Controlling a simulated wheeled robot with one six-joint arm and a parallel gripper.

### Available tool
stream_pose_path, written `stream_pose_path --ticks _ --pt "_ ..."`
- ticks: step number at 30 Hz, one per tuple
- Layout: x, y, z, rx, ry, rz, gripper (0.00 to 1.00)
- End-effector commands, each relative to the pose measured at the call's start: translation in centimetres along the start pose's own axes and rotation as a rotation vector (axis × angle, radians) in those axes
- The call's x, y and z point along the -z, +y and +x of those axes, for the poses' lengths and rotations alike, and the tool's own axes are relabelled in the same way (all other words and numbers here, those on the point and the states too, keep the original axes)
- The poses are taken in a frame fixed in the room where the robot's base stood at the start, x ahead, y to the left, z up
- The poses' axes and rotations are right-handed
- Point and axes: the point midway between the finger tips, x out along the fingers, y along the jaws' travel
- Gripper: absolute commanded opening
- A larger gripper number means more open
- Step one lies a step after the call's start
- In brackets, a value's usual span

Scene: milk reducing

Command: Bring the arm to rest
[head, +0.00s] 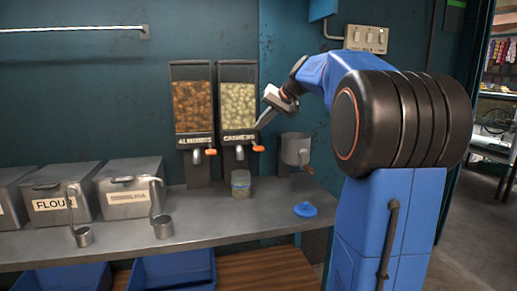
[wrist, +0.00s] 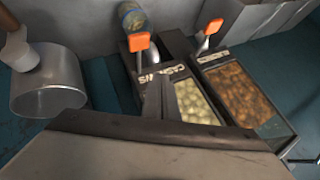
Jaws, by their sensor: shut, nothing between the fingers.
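My blue arm (head: 325,75) is raised at the right of the head view and bends left toward the dispensers. My gripper (head: 264,119) is at its end, in front of the right edge of the cashew dispenser (head: 238,100). It is shut and empty, with its fingers pointing down and left. In the wrist view, which looks upside down, the gripper (wrist: 165,90) overlaps the cashew dispenser (wrist: 195,103). I cannot tell whether it touches the dispenser.
The almond dispenser (head: 192,103) stands left of the cashews. A small jar (head: 240,183) sits below the cashew spout. A metal pot (head: 296,149), a blue lid (head: 305,209) and lidded bins (head: 135,188) are along the counter (head: 205,225). Blue crates (head: 175,270) are underneath.

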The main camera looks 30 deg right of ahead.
Motion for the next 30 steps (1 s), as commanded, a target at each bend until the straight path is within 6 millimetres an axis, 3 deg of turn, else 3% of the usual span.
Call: stream_pose_path --ticks 13,17,20,25,30 --pt "-0.1 -0.1 0.0 0.0 -0.001 -0.001 0.0" --pt "-1.9 -0.8 -0.1 -0.01 -0.014 -0.013 0.0" --pt "-5.3 -2.0 -0.2 -0.03 -0.04 -0.035 0.0" --pt "-13.3 -3.6 -0.5 -0.079 -0.097 -0.088 0.0" --pt "-21.5 -4.0 -1.0 -0.13 -0.148 -0.15 0.0"
